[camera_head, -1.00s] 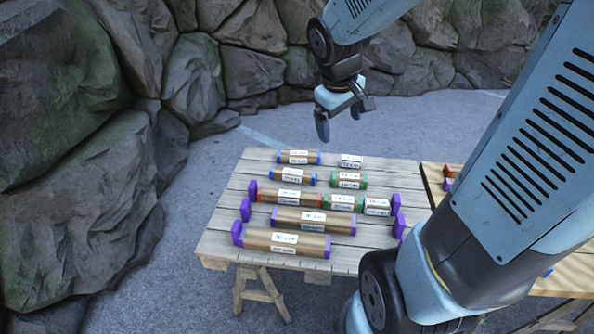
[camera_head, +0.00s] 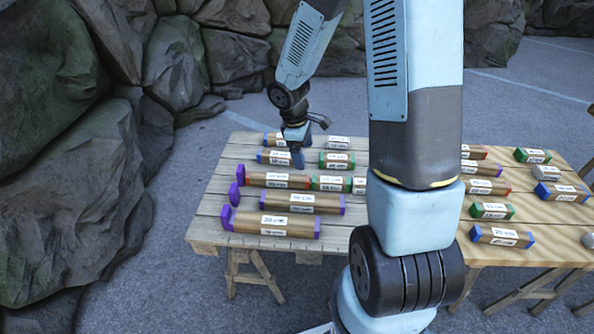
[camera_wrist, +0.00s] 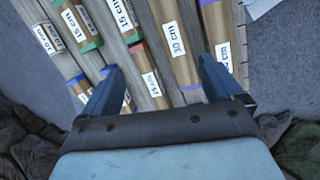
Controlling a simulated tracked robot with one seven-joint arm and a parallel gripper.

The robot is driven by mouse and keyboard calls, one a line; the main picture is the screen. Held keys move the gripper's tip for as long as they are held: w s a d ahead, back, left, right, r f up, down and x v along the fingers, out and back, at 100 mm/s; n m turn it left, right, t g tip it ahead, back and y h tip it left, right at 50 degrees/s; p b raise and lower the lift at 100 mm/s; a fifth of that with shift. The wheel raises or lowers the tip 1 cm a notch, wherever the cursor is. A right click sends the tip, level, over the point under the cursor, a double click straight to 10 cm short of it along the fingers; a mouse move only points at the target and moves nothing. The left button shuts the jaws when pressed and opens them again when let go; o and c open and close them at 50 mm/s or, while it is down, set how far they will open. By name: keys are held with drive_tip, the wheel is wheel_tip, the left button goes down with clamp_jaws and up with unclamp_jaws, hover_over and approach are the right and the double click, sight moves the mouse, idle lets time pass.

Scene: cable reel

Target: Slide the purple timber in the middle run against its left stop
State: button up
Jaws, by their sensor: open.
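The purple-ended timber in the middle run (camera_head: 301,202) is a long brown bar with white labels. A clear gap separates its left end from the purple left stop (camera_head: 235,194). The wrist view shows this timber (camera_wrist: 175,40), labelled 30 cm, with its purple end between my fingers in the picture. My gripper (camera_head: 297,158) is open and empty, above the back part of the table, pointing down. Its two blue fingers (camera_wrist: 158,88) are spread apart in the wrist view. The right end of the run is hidden behind my arm.
The front run's purple timber (camera_head: 271,223) lies at its left stop (camera_head: 226,216). The back run holds a red-ended timber (camera_head: 279,180) and a green-ended one (camera_head: 328,183). Blue-ended timbers (camera_head: 274,157) lie behind. A second table (camera_head: 460,250) with several timbers stands right.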

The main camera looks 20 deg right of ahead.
sight(301, 198)
wheel_tip(301, 198, down, 8)
drive_tip(key=a+n+g, duration=0.1)
drive_tip(key=a+n, duration=0.1)
drive_tip(key=shift+w+y, duration=0.25)
drive_tip(key=shift+y, duration=0.15)
drive_tip(key=shift+f, duration=0.15)
drive_tip(key=f, duration=0.4)
drive_tip(key=d+f, duration=0.1)
drive_tip(key=f, duration=0.4)
drive_tip(key=d+f, duration=0.1)
drive_tip(key=f, duration=0.3)
drive_tip(key=shift+s+f, duration=0.25)
drive_tip(key=shift+s, duration=0.15)
drive_tip(key=shift+c, duration=0.2)
drive_tip(key=c, duration=1.3)
drive_tip(key=shift+a, duration=0.15)
